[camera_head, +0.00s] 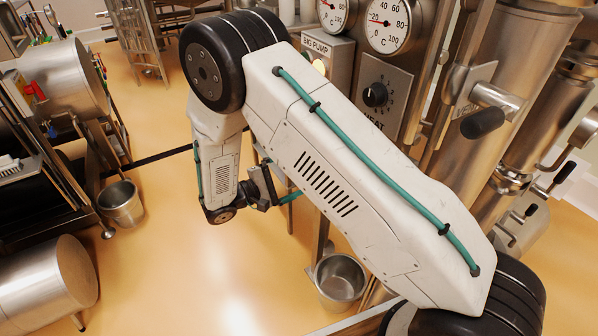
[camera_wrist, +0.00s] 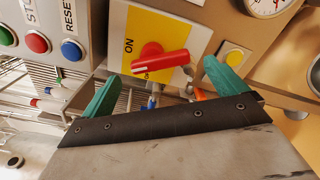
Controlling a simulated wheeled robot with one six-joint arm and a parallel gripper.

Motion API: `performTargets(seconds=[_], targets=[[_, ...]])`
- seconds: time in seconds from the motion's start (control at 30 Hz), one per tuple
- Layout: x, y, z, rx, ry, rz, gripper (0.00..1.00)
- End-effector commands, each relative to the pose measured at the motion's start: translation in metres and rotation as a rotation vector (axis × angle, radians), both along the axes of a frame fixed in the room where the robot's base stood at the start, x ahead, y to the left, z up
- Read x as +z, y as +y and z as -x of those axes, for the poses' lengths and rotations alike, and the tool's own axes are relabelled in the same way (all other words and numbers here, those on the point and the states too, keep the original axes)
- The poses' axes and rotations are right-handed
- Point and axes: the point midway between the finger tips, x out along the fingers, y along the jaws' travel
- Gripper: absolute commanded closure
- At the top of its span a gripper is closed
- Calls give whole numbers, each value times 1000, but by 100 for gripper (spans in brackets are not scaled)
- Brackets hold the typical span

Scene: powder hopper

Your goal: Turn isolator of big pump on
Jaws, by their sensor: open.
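The isolator shows in the wrist view as a yellow plate (camera_wrist: 174,33) marked ON, with a red rotary handle (camera_wrist: 165,62) that lies nearly level across the picture, pointing right. The ON marking is on the plate's left side and reads sideways. My gripper (camera_wrist: 163,88) is open, its two green fingers either side of and just below the handle in the picture, with nothing between them. I cannot tell whether a finger touches the handle. In the head view the BIG PUMP panel (camera_head: 318,47) is partly covered by my arm, and the isolator is hidden.
A heat knob (camera_head: 375,95) and dials (camera_head: 388,24) are beside my arm. A bucket (camera_head: 340,279) stands below.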

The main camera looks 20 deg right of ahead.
Motion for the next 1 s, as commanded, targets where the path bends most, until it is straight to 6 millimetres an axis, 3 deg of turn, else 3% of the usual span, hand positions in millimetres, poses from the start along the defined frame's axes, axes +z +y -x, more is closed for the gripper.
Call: performTargets(seconds=[0.1, 0.3, 0.67, 0.8, 0.83, 1.0], targets=[[0, -21, -4, -3, 1, -1, 3], [0, -44, -8, -2, 1, 0, 3], [0, -50, -10, 1, 1, 0, 3], [0, -49, -10, 0, 1, 0, 42], [0, -49, -10, 0, 1, 0, 48], [0, -49, -10, 0, -3, -1, 47]])
